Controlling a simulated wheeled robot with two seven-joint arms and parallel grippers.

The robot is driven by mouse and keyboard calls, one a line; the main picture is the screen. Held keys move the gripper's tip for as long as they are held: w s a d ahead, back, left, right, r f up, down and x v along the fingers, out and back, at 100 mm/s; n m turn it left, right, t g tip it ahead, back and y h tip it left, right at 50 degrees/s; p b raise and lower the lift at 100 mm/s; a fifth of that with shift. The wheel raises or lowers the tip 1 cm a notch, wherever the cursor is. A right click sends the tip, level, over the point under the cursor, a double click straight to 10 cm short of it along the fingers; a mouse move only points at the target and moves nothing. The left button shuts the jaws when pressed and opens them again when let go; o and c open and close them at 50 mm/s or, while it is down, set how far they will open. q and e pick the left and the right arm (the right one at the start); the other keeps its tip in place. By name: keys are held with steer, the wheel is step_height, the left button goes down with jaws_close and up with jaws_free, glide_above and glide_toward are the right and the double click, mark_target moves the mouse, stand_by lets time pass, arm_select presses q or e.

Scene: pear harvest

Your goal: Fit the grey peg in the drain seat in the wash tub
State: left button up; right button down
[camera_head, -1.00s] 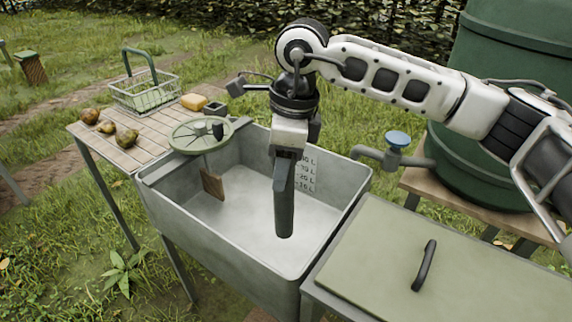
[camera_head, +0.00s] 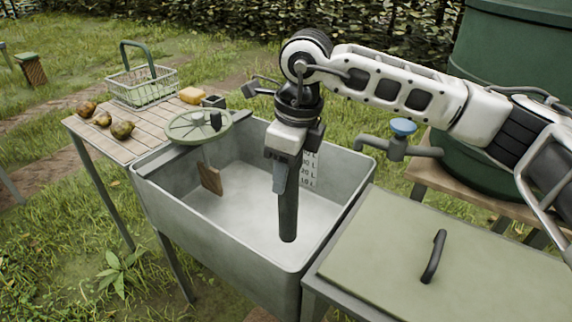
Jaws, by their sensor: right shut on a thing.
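My right gripper (camera_head: 280,178) points down over the wash tub (camera_head: 340,217) and is shut on the grey peg (camera_head: 288,217). The peg is a long dark grey cylinder, nearly upright, its lower end inside the tub near the right part of the floor. I cannot tell whether that end touches the floor. The drain seat does not show; the peg and hand may cover it. My left gripper is not in view.
A green wheel with a brown paddle (camera_head: 211,179) sits at the tub's left rim. A blue-handled tap (camera_head: 403,128) and a lidded green counter (camera_head: 385,240) flank the right.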

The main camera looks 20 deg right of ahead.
mark_target(286, 227)
step_height(286, 227, down, 6)
steer(key=b, duration=0.4)
steer(key=shift+f+b, duration=0.2)
steer(key=shift+b, duration=0.2)
step_height(286, 227, down, 3)
steer(key=b, duration=0.2)
steer(key=shift+f+b, duration=0.1)
steer(key=shift+b, duration=0.25)
steer(key=shift+f+b, duration=0.7)
steer(key=shift+f, duration=0.15)
step_height(286, 227, down, 2)
steer(key=shift+f+b, duration=0.1)
steer(key=shift+b, duration=0.8)
steer(key=shift+f+b, duration=0.45)
steer(key=shift+f, duration=0.1)
step_height(286, 227, down, 3)
steer(key=shift+r+b, duration=0.2)
steer(key=shift+b, duration=0.85)
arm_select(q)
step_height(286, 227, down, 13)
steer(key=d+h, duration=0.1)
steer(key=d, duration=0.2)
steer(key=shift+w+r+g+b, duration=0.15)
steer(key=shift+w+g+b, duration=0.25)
arm_select(e)
steer(key=shift+f, duration=0.55)
